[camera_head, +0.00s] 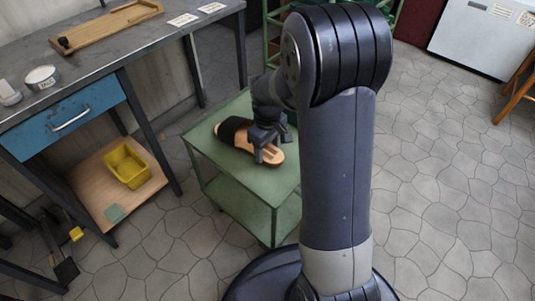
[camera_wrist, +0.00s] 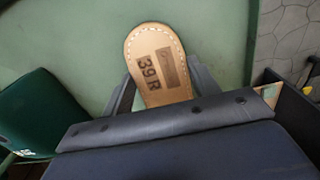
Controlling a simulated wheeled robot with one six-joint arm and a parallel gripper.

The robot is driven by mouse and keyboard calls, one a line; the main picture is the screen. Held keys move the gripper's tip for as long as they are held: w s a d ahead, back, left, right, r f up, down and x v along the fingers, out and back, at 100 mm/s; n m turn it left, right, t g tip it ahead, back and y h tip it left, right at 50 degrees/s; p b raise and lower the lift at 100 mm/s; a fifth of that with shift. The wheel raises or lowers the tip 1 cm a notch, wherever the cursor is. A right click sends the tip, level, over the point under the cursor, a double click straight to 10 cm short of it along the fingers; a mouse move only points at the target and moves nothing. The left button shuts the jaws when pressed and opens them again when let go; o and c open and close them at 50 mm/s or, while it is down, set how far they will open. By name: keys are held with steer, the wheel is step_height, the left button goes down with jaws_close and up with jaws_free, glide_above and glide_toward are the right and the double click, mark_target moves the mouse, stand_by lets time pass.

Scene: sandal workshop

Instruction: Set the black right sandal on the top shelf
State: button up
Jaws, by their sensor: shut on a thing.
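A sandal with a tan sole and a wide black strap (camera_head: 233,131) lies on the top of a green two-level metal cart (camera_head: 206,143). My gripper (camera_head: 267,150) is over the sandal and shut on it near the heel end. In the wrist view the heel of the sandal (camera_wrist: 155,60) shows light leather with pale edge stitching and the dark stamp "39 R". The gripper's fingers (camera_wrist: 160,92) stand on both sides of the sole. The black strap is out of the wrist view. I cannot tell whether the sole touches the cart top.
A grey workbench (camera_head: 110,50) with a blue drawer (camera_head: 70,122) stands at left, bearing a wooden tray (camera_head: 108,27) and a white tin (camera_head: 41,78). A yellow bin (camera_head: 125,166) sits on its lower shelf. A dark green object (camera_wrist: 40,112) is near the cart.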

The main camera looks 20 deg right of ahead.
steer(key=shift+f, duration=0.95)
steer(key=shift+r, duration=0.1)
steer(key=o, duration=1.2)
step_height(320, 180, up, 12)
steer(key=p, duration=0.4)
steer(key=shift+p, duration=0.3)
